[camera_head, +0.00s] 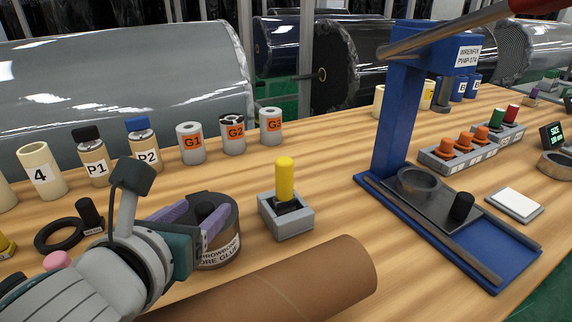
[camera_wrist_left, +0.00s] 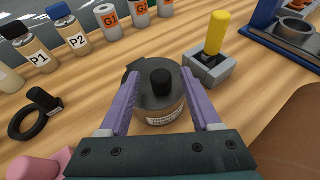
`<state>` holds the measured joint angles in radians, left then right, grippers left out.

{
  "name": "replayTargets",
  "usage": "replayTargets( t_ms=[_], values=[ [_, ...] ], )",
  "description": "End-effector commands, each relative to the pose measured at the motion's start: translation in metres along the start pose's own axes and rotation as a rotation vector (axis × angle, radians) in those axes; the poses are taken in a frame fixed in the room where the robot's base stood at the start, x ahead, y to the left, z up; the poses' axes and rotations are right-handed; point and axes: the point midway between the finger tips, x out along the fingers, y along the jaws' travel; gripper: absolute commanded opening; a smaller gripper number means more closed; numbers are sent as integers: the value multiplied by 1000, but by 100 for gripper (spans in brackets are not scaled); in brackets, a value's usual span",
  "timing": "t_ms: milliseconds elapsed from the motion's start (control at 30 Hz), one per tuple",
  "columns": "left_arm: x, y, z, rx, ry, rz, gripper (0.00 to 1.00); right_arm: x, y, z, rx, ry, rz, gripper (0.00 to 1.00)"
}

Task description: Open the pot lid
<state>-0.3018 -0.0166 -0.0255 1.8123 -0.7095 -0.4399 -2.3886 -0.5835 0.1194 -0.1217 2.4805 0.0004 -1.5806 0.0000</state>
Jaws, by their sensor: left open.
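The glue pot (camera_head: 222,244) is a brown, labelled pot on the wooden table. Its dark grey lid with a black knob (camera_wrist_left: 161,83) is on top in the left wrist view. My left gripper (camera_head: 184,207) is open, with its purple fingers on either side of the lid and knob. In the left wrist view the left gripper (camera_wrist_left: 158,104) shows a finger at each side of the pot, with gaps to the knob. Whether the fingers touch the lid I cannot tell. My right gripper is not in view.
A brown cardboard tube (camera_head: 290,277) lies in front of the pot. A yellow-handled tool in a grey block (camera_head: 285,215) stands to its right. A black ring (camera_head: 60,234) lies to its left. Labelled cans (camera_head: 191,143) line the back. A blue press (camera_head: 396,110) stands further right.

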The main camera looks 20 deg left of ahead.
Motion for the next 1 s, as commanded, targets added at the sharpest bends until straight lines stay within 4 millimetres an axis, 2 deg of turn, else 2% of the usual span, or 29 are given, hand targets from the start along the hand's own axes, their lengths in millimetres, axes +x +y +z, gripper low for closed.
replayTargets(
  t_ms=[100,200,467,1000],
  values=[
    [14,0,-1,0,-1,-1,64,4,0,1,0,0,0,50],
    [19,0,0,-1,0,-1,64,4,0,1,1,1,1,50],
    [20,0,0,-1,0,-1,64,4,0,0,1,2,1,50],
    [20,0,0,-1,0,-1,5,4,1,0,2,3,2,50]
  ],
)
